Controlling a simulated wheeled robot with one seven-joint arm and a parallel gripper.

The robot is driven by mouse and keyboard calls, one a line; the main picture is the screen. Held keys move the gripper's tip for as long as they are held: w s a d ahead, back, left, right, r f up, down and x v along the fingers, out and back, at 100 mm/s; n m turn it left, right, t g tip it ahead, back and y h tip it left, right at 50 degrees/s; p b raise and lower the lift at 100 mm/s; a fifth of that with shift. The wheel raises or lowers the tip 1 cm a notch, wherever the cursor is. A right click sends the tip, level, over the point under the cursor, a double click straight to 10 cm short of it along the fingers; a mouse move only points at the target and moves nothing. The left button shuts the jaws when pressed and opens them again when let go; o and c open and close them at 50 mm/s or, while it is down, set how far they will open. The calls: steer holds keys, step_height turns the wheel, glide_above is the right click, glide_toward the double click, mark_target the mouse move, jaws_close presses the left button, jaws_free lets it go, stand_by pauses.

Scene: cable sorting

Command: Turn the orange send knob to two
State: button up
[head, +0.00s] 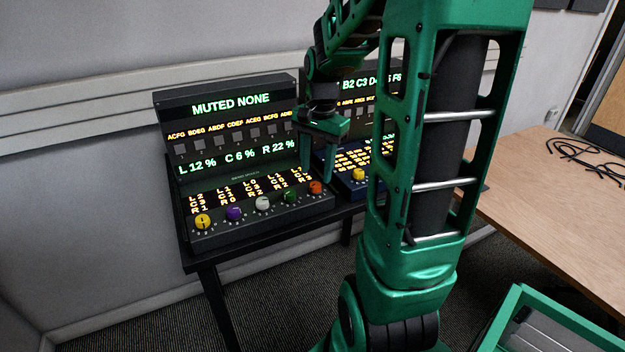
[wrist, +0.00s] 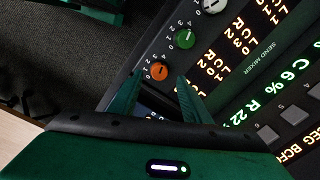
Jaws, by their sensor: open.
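The orange send knob (head: 316,187) is the rightmost in the row of knobs on the left console, the send mixer (head: 236,228). In the wrist view the orange knob (wrist: 159,71) shows with small numbers beside it; its exact setting is too small to tell. My gripper (head: 316,172) is open and empty, pointing down just above the orange knob. In the wrist view the fingers of my gripper (wrist: 159,78) appear on either side of the knob, and I see no contact.
A green knob (head: 290,196) sits close beside the orange one, then white (head: 262,204), purple (head: 234,213) and yellow (head: 202,221) knobs. A second console (head: 345,187) stands to the right, partly hidden by my arm. A wooden table (head: 545,205) holds dark cables (head: 585,160).

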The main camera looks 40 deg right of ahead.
mark_target(315, 184)
steer(key=shift+w+f, duration=0.1)
steer(key=shift+f, duration=1.8)
steer(key=shift+c, duration=0.3)
steer(key=c, duration=1)
